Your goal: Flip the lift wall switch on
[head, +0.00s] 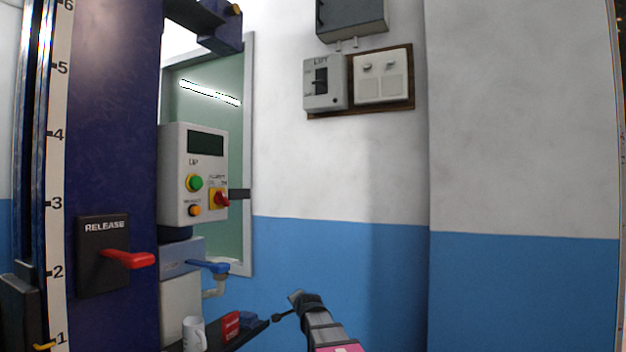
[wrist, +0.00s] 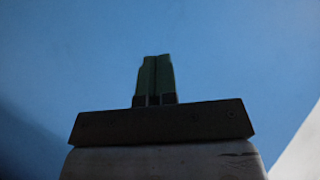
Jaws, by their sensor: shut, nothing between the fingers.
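The lift wall switch (head: 321,82) is a grey box marked LIFT with a black toggle, on a brown board high on the wall in the head view. The toggle's exact position is too small to tell. My gripper (head: 294,297) is low in the head view, well below the switch and apart from it. In the wrist view my gripper (wrist: 155,62) shows its two green fingers closed together, with nothing between them.
A white socket plate (head: 381,75) sits beside the switch, and a dark box (head: 351,16) is above. At left stand a blue lift post (head: 110,150) with a red release lever (head: 128,259) and a control box (head: 178,175). A shelf holds a white mug (head: 194,334) and a red box (head: 231,325).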

